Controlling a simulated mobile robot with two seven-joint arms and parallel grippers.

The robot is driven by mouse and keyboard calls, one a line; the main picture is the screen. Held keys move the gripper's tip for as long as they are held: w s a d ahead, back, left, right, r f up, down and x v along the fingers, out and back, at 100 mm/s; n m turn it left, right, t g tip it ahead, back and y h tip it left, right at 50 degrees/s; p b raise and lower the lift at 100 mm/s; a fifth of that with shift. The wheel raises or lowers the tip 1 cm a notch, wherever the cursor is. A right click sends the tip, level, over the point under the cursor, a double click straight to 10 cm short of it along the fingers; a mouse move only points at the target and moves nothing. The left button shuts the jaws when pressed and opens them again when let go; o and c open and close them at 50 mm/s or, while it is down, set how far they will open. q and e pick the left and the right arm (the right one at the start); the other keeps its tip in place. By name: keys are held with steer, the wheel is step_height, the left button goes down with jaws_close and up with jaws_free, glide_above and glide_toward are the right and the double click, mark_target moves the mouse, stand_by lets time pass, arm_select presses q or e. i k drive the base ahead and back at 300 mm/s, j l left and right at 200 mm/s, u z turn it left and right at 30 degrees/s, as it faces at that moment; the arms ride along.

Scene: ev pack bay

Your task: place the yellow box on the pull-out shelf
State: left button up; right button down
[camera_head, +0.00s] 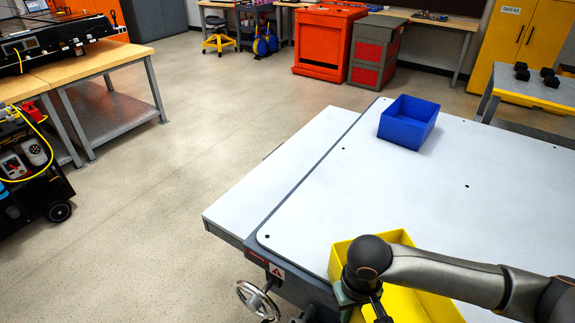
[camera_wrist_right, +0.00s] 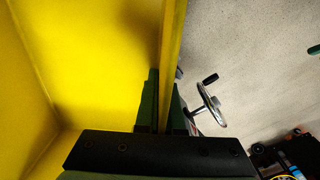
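The yellow box (camera_head: 425,304) is at the bottom of the head view, at the near edge of the white table top (camera_head: 400,190), partly hidden by my right arm. My right gripper (camera_head: 352,294) is at the box's left wall. In the right wrist view, its two dark green fingers (camera_wrist_right: 164,100) sit close on both sides of the yellow wall (camera_wrist_right: 172,40), with the box's inside to the left. I cannot tell whether the box rests on the table. The pull-out shelf (camera_head: 285,172) is the pale panel along the table's left side, empty. My left gripper is out of view.
A blue bin (camera_head: 408,122) stands at the table's far end. A handwheel (camera_head: 258,300) sticks out at the table's near left corner and also shows in the wrist view (camera_wrist_right: 210,105).

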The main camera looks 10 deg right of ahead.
mark_target(299, 162)
steer(key=i+j+u, duration=0.15)
steer(key=j, duration=0.25)
steer(key=i+j+u, duration=0.1)
steer(key=j, duration=0.3)
steer(key=i+j+u, duration=0.15)
steer(key=j, duration=0.2)
steer(key=i+j+u, duration=0.2)
steer(key=i+j, duration=0.4)
steer(key=i+j+z, duration=0.1)
steer(key=i, duration=0.5)
steer(key=i+j+z, duration=0.1)
steer(key=i, duration=0.45)
steer(key=i+z, duration=0.35)
steer(key=i+j+z, duration=0.2)
steer(key=i+z, duration=0.15)
steer(key=i, duration=0.2)
steer(key=i+z, duration=0.2)
steer(key=z, duration=0.15)
steer(key=i+z, duration=0.35)
steer(key=i+j+z, duration=0.1)
steer(key=z, duration=0.25)
steer(key=i+j+z, duration=0.1)
steer(key=i+z, duration=0.15)
steer(key=z, duration=0.2)
steer(key=i+j+z, duration=0.15)
steer(key=i+z, duration=0.15)
steer(key=z, duration=0.2)
steer(key=i+j+z, duration=0.35)
steer(key=i+z, duration=0.15)
